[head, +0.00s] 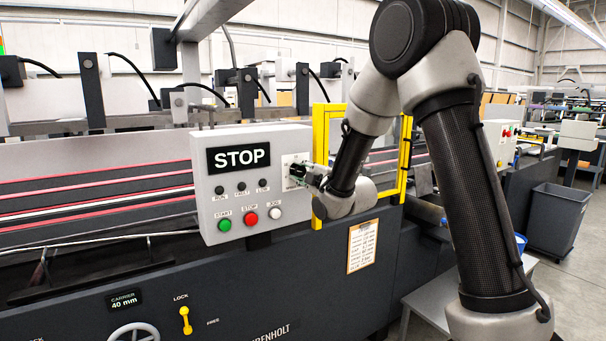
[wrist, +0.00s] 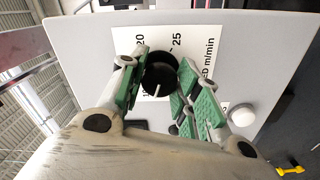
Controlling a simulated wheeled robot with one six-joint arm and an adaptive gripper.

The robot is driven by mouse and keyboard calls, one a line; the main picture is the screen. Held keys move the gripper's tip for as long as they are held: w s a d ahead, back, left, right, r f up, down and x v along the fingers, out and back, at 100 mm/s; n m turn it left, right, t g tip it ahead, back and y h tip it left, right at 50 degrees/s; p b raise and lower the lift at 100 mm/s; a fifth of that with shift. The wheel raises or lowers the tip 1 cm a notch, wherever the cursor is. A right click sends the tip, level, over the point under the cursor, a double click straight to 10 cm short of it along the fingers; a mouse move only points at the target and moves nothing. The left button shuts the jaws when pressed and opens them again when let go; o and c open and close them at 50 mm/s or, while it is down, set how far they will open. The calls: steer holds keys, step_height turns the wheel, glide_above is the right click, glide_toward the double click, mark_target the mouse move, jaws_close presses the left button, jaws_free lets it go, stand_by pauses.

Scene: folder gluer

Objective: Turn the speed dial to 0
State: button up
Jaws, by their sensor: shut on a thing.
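The speed dial (wrist: 157,72) is a round black knob with a white pointer mark, on a white scale plate (wrist: 185,38) marked 20, 25 and "m/min". The pointer mark points toward the bottom of the wrist view; the number there is hidden. My gripper (wrist: 160,81) has its green-padded fingers on either side of the knob, shut on it. In the head view my gripper (head: 308,176) is at the right part of the grey control panel (head: 212,184) and hides the knob; part of the scale plate (head: 290,159) shows.
The panel has a STOP display (head: 239,158), a green START button (head: 224,225), a red STOP button (head: 251,219) and a white JOG button (head: 275,213). A yellow guard frame (head: 323,131) stands close behind my wrist. A yellow lock lever (head: 185,320) is below.

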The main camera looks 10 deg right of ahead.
steer(key=n, duration=0.4)
steer(key=shift+n, duration=0.3)
steer(key=n, duration=0.4)
steer(key=shift+n, duration=0.4)
steer(key=o, duration=1.1)
steer(key=shift+c, duration=0.2)
steer(key=v, duration=0.7)
steer(key=shift+s, duration=0.2)
steer(key=shift+r, duration=0.1)
